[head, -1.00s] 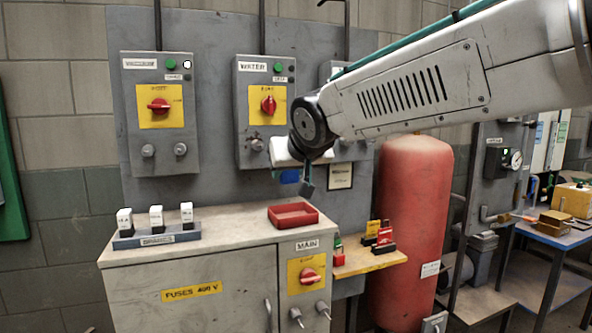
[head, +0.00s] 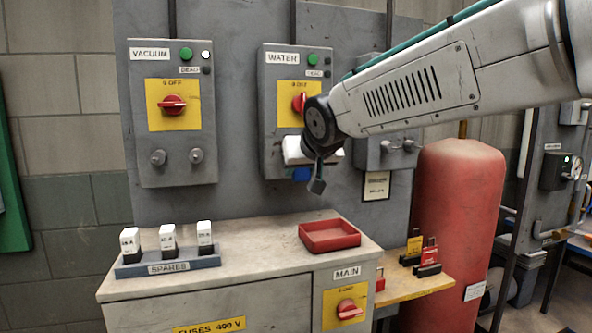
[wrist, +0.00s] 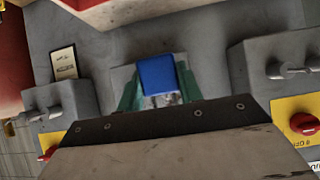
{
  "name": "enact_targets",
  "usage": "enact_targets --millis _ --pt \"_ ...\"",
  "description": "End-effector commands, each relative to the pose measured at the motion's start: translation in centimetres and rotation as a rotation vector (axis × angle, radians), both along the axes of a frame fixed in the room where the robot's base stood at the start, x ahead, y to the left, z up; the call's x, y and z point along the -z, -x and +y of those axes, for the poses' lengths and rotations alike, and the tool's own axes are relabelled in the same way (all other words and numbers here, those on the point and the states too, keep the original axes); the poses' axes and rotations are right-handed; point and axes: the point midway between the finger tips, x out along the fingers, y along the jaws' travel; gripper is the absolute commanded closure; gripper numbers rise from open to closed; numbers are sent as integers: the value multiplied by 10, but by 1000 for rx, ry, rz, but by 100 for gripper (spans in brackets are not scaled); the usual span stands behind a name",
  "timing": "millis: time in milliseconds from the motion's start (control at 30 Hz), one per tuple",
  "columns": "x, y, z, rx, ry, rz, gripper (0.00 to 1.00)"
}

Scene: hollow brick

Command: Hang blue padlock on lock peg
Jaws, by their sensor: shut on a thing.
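The blue padlock (wrist: 158,76) is between the green fingers of my gripper (wrist: 159,90) in the wrist view, which are shut on it. In the head view the padlock (head: 300,174) shows as a small blue patch below the white part of my gripper (head: 300,166). It is in front of the lower part of the WATER box (head: 283,88), whose pegs are hidden behind my gripper. Its shackle and any contact with a peg cannot be made out. Grey pegs show on the VACUUM box (head: 177,157) and on the box at right (head: 398,147).
A red tray (head: 330,236), seemingly empty, lies on the cabinet top (head: 262,262). A SPARES rack (head: 168,261) with white fuses is left of it. A wooden shelf (head: 430,284) holds red and yellow items beside a red tank (head: 456,230). The MAIN switch (head: 346,310) is below.

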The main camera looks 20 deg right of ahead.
Motion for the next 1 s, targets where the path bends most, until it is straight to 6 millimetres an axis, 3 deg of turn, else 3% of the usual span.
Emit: enact_targets --millis 1000 --pt "6 -61 0 -3 -1 0 88"
